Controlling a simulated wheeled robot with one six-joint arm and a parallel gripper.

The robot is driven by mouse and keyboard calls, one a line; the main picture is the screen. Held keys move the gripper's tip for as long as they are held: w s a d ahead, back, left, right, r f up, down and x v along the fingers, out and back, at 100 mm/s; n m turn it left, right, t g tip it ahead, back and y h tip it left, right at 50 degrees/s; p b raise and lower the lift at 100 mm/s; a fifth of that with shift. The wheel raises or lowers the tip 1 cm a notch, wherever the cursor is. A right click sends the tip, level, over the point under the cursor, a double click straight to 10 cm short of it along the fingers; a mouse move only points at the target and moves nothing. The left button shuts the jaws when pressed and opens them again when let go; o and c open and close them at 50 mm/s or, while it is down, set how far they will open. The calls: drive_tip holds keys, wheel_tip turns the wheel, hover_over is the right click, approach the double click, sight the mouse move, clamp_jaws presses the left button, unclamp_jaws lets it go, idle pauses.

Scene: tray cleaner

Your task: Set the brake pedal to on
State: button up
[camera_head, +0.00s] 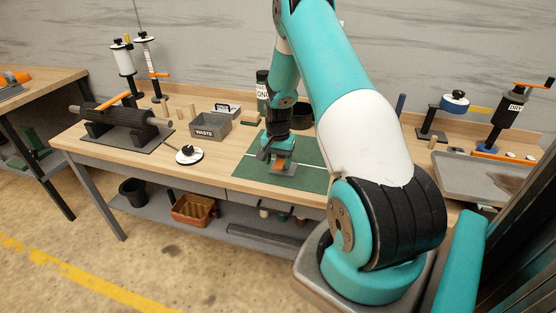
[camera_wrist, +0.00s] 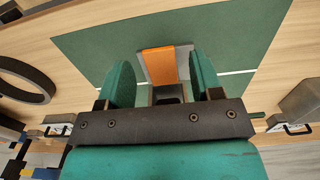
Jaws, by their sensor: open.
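An orange plate on a small grey base, which looks like the brake pedal (camera_head: 280,165), sits on the green mat (camera_head: 305,150) on the workbench. In the wrist view the orange pedal (camera_wrist: 158,66) lies between the two green fingers of my gripper (camera_wrist: 162,78), with a gap on each side. My gripper (camera_head: 274,153) points down right over the pedal's base, open and holding nothing. The near end of the pedal is partly hidden by the gripper body. I cannot tell from these views whether the pedal is pressed or raised.
A grey WASTE bin (camera_head: 210,126) and a round white dish (camera_head: 189,155) stand left of the mat. A black roller on a stand (camera_head: 118,124) is further left. A grey tray (camera_head: 480,176) lies at the right. My arm hides part of the bench.

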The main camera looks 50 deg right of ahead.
drive_tip(key=shift+f, duration=0.4)
drive_tip(key=shift+c, duration=0.4)
